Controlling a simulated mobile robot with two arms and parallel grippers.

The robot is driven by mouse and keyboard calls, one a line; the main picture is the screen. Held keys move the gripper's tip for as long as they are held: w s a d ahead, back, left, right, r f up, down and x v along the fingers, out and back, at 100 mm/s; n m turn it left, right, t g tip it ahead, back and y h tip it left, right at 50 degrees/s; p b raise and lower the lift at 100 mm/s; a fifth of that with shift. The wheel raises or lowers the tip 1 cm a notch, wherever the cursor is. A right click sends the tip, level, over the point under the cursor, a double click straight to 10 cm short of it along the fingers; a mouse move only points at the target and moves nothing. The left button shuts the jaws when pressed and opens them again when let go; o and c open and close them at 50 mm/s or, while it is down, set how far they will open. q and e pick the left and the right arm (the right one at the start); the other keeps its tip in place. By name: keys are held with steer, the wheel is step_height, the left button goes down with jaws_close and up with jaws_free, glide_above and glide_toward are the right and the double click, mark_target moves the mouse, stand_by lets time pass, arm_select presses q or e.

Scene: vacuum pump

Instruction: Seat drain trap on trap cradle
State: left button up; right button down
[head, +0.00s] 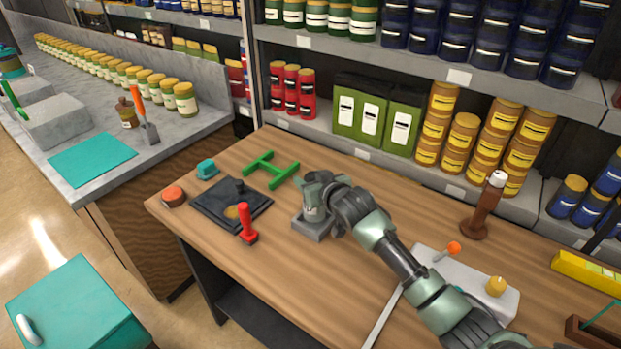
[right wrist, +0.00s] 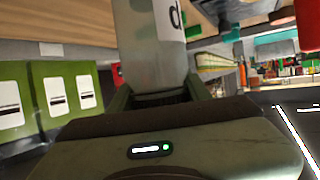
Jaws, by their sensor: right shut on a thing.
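My right gripper (head: 318,188) is shut on a pale grey cylinder, which I take for the drain trap (head: 314,211). In the right wrist view the drain trap (right wrist: 155,50) is a greyish cylinder with a white label, held between the fingers of the right gripper (right wrist: 162,92). In the head view it looks upright, over or on a small grey block (head: 312,230) on the wooden table, which seems to be the trap cradle. The gripper hides part of the trap, and I cannot tell whether trap and block touch. My left gripper is not in view.
On the table (head: 355,270) lie a green H-shaped frame (head: 270,170), a dark pad (head: 220,212), a red-handled tool (head: 246,222), a teal piece (head: 207,169) and a brown peg stand (head: 486,205). Stocked shelves stand behind. The front left tabletop is clear.

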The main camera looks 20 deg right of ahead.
steer(key=shift+f+b, duration=0.55)
steer(key=shift+f, duration=0.45)
steer(key=shift+f, duration=0.5)
stand_by(0.7)
steer(key=shift+f, duration=0.2)
stand_by(0.5)
steer(key=c, duration=0.6)
jaws_free()
steer(key=shift+f, duration=0.1)
steer(key=shift+r+p, duration=4.5)
steer(key=shift+r, duration=0.1)
